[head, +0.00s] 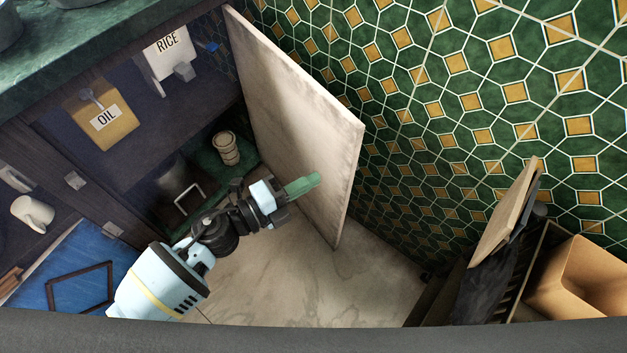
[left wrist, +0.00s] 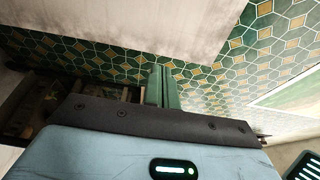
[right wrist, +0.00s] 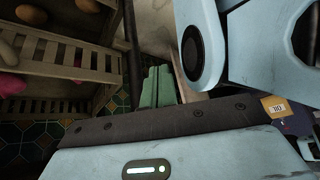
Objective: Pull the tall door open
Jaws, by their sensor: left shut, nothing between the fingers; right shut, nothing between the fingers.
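The tall door (head: 295,115) is a pale, worn panel standing swung out from the dark cabinet, with the cabinet interior open to view. My left gripper (head: 303,186) is shut and empty, its green fingers at the inner face of the door, near its lower part; I cannot tell whether they touch it. The left wrist view shows the shut fingers (left wrist: 163,88) below a pale panel (left wrist: 150,22), likely the door. My right gripper is outside the head view; the right wrist view shows its green fingers (right wrist: 158,88) shut and empty.
Inside the cabinet are a RICE container (head: 165,55), an OIL container (head: 103,113) and a ribbed jar (head: 226,148). A green tiled wall (head: 440,110) stands behind the door. A rack with a tan bin (head: 585,280) is at lower right. Pale floor (head: 350,290) lies between.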

